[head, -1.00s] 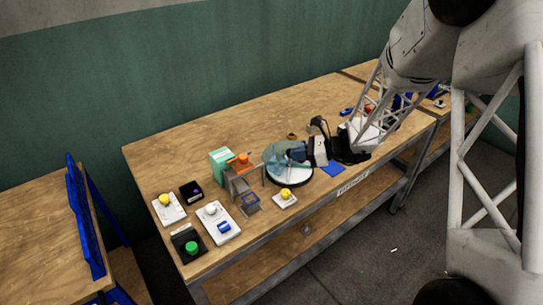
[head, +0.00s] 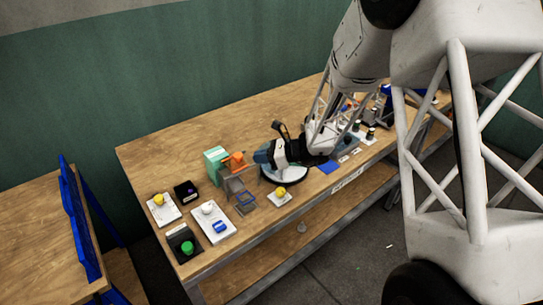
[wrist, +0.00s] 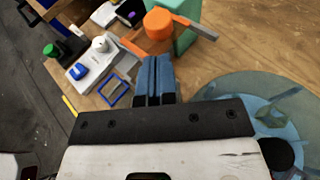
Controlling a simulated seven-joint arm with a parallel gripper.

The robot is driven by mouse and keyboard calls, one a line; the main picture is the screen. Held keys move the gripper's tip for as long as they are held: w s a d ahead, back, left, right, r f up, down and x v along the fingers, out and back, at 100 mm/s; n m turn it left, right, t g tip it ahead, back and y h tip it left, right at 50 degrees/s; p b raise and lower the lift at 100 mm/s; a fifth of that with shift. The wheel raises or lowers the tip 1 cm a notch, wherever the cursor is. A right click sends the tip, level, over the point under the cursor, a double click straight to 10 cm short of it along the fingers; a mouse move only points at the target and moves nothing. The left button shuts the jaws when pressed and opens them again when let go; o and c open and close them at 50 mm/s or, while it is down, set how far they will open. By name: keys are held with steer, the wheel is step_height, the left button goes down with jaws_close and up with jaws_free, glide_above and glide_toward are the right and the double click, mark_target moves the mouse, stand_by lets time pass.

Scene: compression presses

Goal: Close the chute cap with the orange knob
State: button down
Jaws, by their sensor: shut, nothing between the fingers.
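The orange knob (head: 237,159) sits on top of the small press, beside the teal box (head: 214,166). It shows large in the wrist view (wrist: 158,23), just beyond my fingertips. An orange and grey bar (wrist: 196,29) runs beside the knob; whether it belongs to the chute cap I cannot tell. The grey press body (head: 233,187) stands below the knob. My gripper (wrist: 155,62) has its blue fingers together and empty, pointing toward the knob and apart from it. In the head view my gripper (head: 262,154) is to the right of the knob, over the round plate.
A round plate with a clear bluish cover (wrist: 265,105) lies under my wrist. White units with yellow (head: 282,191), white and blue (head: 219,227) knobs and a green-button box (head: 187,248) stand at the front left. The bench (head: 150,160) is clear behind.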

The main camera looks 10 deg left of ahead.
mark_target(244, 168)
steer(key=shift+a, duration=1.6)
steer(key=shift+s+a, duration=1.35)
steer(key=shift+d, duration=0.45)
steer(key=v, duration=1.3)
steer(key=shift+d+f, duration=0.25)
steer(key=shift+f, duration=0.1)
steer(key=shift+w, duration=0.1)
